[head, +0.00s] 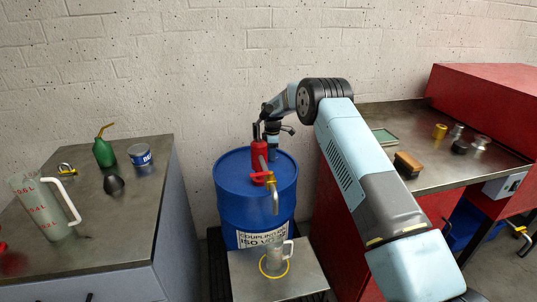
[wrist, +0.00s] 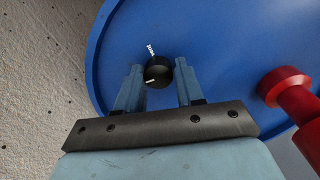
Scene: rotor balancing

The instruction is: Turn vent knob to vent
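The vent knob (wrist: 157,72) is a black round knob with a white pointer mark, on top of the blue drum (wrist: 125,28). A small white label (wrist: 151,50) is printed beside it on the lid; the pointer is turned away from the label, toward the lower left. My gripper (wrist: 158,70) is over the knob, with one finger on each side of it. The fingers are apart; whether they touch the knob I cannot tell. In the head view my gripper (head: 274,150) is over the back of the drum (head: 230,205), and the knob is hidden there.
A red pump (head: 260,160) stands on the drum close to my gripper; its red body (wrist: 290,90) shows right in the wrist view. A metal jug (head: 275,258) stands below its spout. Workbenches flank the drum, left (head: 130,215) and right (head: 470,165). The wall is close behind.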

